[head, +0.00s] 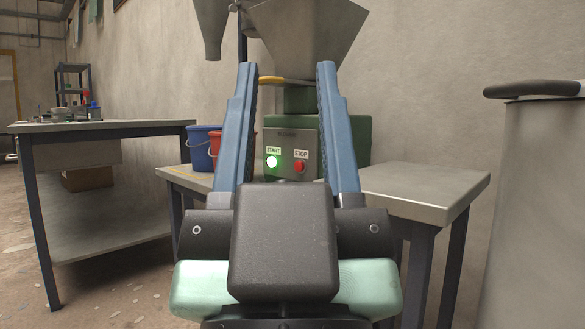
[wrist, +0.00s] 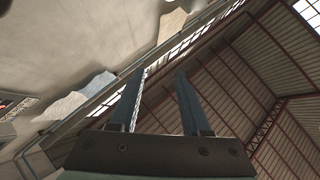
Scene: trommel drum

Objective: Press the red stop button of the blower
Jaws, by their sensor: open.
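The blower (head: 343,135) is a green machine on a small grey table, with a grey hopper (head: 305,35) above it. Its grey control panel (head: 287,140) faces me. The red stop button (head: 299,167) is on the panel's right, under a STOP label. The green start button (head: 272,161) glows at its left, under a START label. My gripper (head: 286,72) is open and empty, with its blue fingers pointing up. In the head view its fingers frame the panel from nearer the camera, apart from the button. The wrist view shows the fingers (wrist: 159,85) against the roof and wall, without the blower.
The small table (head: 430,190) has bare top at its right. A blue bucket (head: 201,146) and a red bucket (head: 216,150) stand left of the blower. A workbench (head: 100,127) is at left, and a large pale bin (head: 540,200) with a dark handle at right.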

